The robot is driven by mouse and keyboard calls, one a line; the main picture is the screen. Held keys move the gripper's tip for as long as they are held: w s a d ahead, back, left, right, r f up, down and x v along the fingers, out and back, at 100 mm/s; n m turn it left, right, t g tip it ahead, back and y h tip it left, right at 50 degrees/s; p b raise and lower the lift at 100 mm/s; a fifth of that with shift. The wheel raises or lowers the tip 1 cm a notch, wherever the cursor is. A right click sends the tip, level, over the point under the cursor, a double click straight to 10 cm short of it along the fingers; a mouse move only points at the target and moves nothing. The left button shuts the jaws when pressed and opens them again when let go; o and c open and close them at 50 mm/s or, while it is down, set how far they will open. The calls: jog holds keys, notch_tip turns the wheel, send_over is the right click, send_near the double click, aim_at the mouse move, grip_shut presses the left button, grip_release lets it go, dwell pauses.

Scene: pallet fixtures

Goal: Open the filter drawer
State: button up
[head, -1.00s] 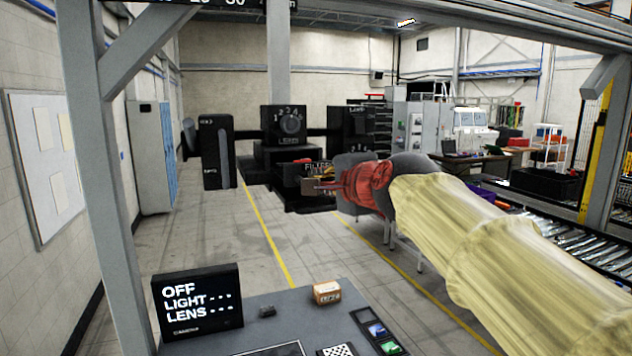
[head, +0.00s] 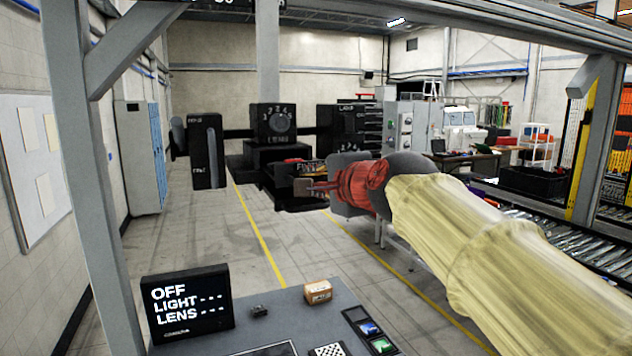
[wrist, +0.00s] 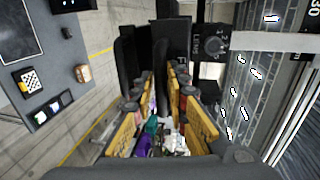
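In the wrist view, the yellow-sided fingers of my gripper (wrist: 158,98) stand apart on either side. Dark upright shapes show beyond the tips, and a black box face with part of a pale letter shows just right of them. Small purple, green and white things show between the fingers. I cannot tell whether the fingers touch the drawer.
A black dial unit (head: 277,122) stands behind, with a tall black slotted panel (head: 206,150) to its left. A grey console (head: 270,312) with a black display (head: 187,306) and small box (head: 318,291) is in front. A roller conveyor (head: 570,238) runs right; floor at left is clear.

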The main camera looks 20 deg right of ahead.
jog(key=v, duration=1.2)
dwell(0.3)
jog(key=s+a+f+n+g+b, duration=0.1)
jog(key=s+f+n+g+b, duration=0.2)
jog(key=f, duration=1.4)
jog(key=s+a+f+n+g+b, duration=0.2)
jog(key=s+f+n, duration=0.5)
jog(key=f, duration=1)
jog(key=s+a+f+n+g+b, duration=0.2)
jog(key=s+f+n+g+b, duration=0.3)
jog(key=f, duration=1.2)
jog(key=s+n+b, duration=0.1)
jog(key=n, duration=0.2)
jog(key=shift+f+b, duration=0.3)
jog(key=shift+f, duration=0.05)
jog(key=shift+s+a+r, duration=0.1)
